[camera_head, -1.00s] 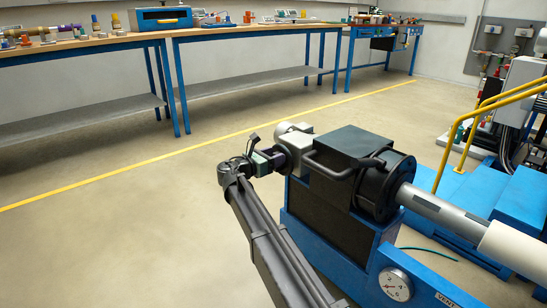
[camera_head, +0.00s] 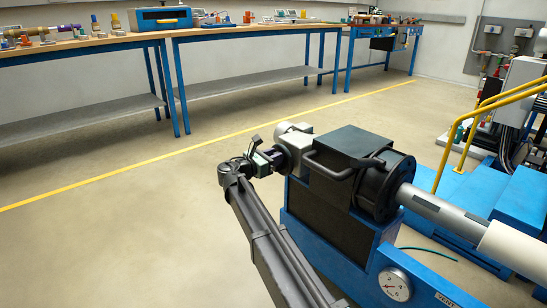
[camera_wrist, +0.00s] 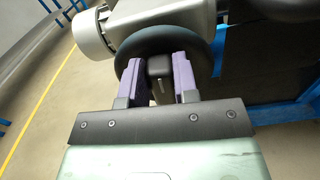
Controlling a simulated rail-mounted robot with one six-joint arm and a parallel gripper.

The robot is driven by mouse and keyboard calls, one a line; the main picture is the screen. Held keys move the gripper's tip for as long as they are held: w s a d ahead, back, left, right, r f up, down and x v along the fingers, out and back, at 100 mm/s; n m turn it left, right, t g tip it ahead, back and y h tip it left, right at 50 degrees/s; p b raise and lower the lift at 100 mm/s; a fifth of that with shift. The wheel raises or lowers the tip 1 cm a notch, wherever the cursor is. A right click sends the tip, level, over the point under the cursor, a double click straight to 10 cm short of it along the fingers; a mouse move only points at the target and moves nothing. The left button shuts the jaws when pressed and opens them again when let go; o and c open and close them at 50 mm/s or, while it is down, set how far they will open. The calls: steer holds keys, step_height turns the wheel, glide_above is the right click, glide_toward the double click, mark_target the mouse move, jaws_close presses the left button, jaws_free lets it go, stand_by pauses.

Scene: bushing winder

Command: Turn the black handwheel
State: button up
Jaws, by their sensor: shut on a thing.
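The black handwheel shows in the wrist view as a dark curved rim (camera_wrist: 192,42) beside a grey housing. My gripper (camera_wrist: 159,70) has purple-padded fingers on both sides of a short black grip piece (camera_wrist: 158,68) at the rim, and it is shut on it. In the head view, my gripper (camera_head: 272,156) is at the left end of the black winder head (camera_head: 345,160). The handwheel is mostly hidden there behind the gripper and the machine, and its turn angle cannot be read.
The blue machine base (camera_head: 345,262) carries a round gauge (camera_head: 395,284) and a steel shaft (camera_head: 435,207) running right. A yellow handrail (camera_head: 452,140) stands beyond it. Blue workbenches (camera_head: 210,35) line the back wall. The floor left of the machine is clear.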

steer(key=m, duration=0.3)
steer(key=s+d+f+m+b, duration=0.1)
steer(key=m, duration=0.7)
steer(key=shift+s+d+f, duration=0.2)
steer(key=shift+s, duration=0.1)
stand_by(0.4)
steer(key=o, duration=0.9)
steer(key=v, duration=1)
steer(key=shift+s+a, duration=0.3)
